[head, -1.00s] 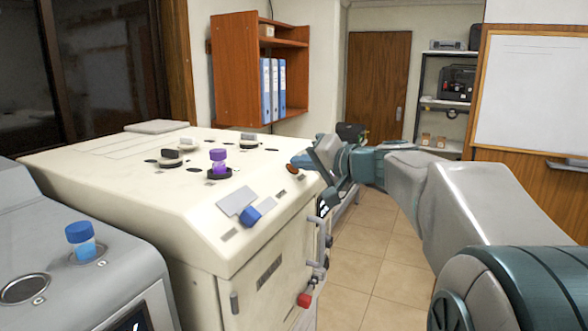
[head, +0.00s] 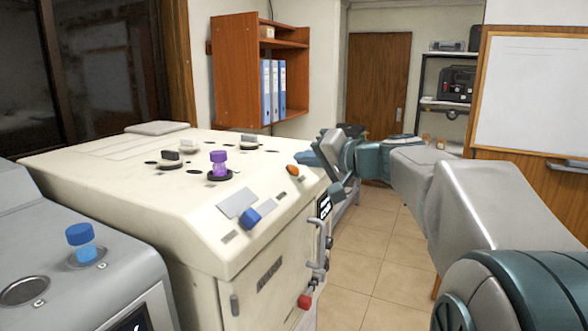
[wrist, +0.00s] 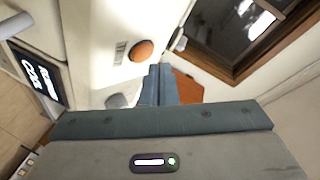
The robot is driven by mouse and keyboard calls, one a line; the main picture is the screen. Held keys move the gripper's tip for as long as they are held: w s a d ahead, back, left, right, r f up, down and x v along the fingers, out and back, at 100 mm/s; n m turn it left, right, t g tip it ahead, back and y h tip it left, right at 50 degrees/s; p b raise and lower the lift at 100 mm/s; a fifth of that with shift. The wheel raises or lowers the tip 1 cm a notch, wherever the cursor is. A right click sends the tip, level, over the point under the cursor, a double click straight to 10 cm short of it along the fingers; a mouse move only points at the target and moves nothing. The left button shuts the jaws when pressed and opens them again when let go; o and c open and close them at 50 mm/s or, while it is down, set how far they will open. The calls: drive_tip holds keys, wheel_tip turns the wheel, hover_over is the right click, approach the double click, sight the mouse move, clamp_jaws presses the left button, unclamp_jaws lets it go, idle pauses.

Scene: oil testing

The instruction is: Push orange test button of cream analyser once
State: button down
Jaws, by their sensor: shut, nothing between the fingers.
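The cream analyser (head: 120,180) stands left of centre in the head view. Its orange test button (head: 293,170) is on the sloped front panel near the right end, and it also shows in the wrist view (wrist: 141,51) above and left of the fingertips. My gripper (head: 306,159) is shut and empty. In the head view its fingertips appear just above and right of the button, with a small gap. In the wrist view the closed fingers (wrist: 159,72) are apart from the button.
A purple-capped vial (head: 219,164) sits on the analyser top. A blue knob (head: 250,218), a red knob (head: 304,301) and a handle (head: 318,262) are on its front. A grey machine with a blue-capped vial (head: 82,243) stands at left. Tiled floor (head: 375,260) is clear.

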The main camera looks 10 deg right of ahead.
drive_tip(key=shift+r, duration=0.1)
drive_tip(key=r, duration=0.1)
drive_tip(key=s+d+r+p, duration=0.1)
drive_tip(key=d+r, duration=0.1)
drive_tip(key=r, duration=0.1)
drive_tip(key=shift+s+d, duration=0.2)
drive_tip(key=shift+s, duration=0.1)
drive_tip(key=shift+f, duration=0.1)
idle(0.4)
